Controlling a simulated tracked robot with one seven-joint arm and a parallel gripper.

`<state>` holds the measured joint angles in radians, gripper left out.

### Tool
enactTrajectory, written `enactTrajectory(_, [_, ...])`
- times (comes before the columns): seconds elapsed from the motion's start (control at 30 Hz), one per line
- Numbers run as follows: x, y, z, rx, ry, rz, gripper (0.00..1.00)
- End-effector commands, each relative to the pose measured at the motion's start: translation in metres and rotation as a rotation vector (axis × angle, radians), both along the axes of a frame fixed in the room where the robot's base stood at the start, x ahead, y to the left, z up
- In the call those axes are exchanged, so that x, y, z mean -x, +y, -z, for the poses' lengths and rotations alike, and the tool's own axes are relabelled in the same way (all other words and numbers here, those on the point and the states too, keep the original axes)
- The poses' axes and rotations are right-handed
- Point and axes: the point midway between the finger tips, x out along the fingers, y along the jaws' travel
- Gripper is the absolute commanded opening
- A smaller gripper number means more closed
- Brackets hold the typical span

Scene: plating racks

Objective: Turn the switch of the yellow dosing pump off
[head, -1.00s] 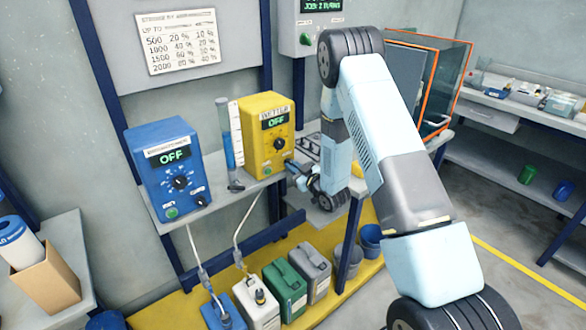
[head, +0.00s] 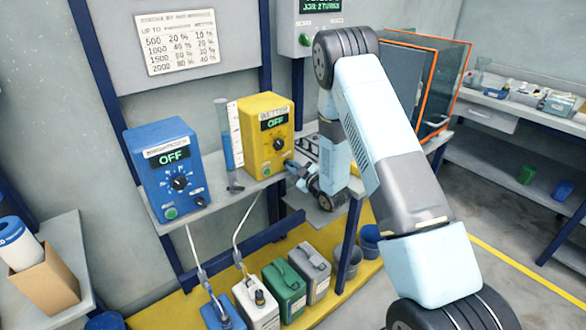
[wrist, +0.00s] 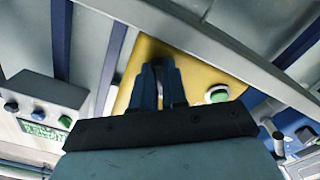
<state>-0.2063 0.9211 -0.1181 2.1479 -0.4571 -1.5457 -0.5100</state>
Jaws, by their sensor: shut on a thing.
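The yellow dosing pump (head: 259,117) stands on the shelf, right of the blue one. Its display reads OFF. A black dial (head: 279,144) sits below the display and a green button (head: 266,171) at the lower left of its front. My gripper (head: 290,165) is at the lower right of that front, its fingers shut on the small switch there. The fingers hide the switch. In the wrist view the blue fingers (wrist: 159,82) reach to the yellow face (wrist: 205,75), with the green button (wrist: 217,94) to their right.
A blue dosing pump (head: 163,167), also reading OFF, stands to the left. A clear cylinder with blue liquid (head: 226,150) stands between the pumps. Several canisters (head: 284,288) stand below the shelf. An orange-edged enclosure (head: 440,85) is behind my arm on the right.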

Motion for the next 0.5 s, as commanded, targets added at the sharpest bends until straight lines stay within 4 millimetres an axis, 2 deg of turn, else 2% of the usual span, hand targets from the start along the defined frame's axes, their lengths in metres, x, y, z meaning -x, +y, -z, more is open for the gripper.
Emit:
enactTrajectory(0.1, [0.0016, -0.0008, 0.0033, 0.004, 0.008, 0.0, 0.0])
enactTrajectory(0.13, [0.0017, -0.0007, 0.0033, 0.004, 0.008, 0.0, 0.14])
enactTrajectory(0.37, [0.0011, -0.0004, 0.002, 0.001, 0.005, 0.0, 0.36])
enactTrajectory(0.5, [0.0007, -0.0002, 0.0013, 0.001, 0.004, 0.0, 0.38])
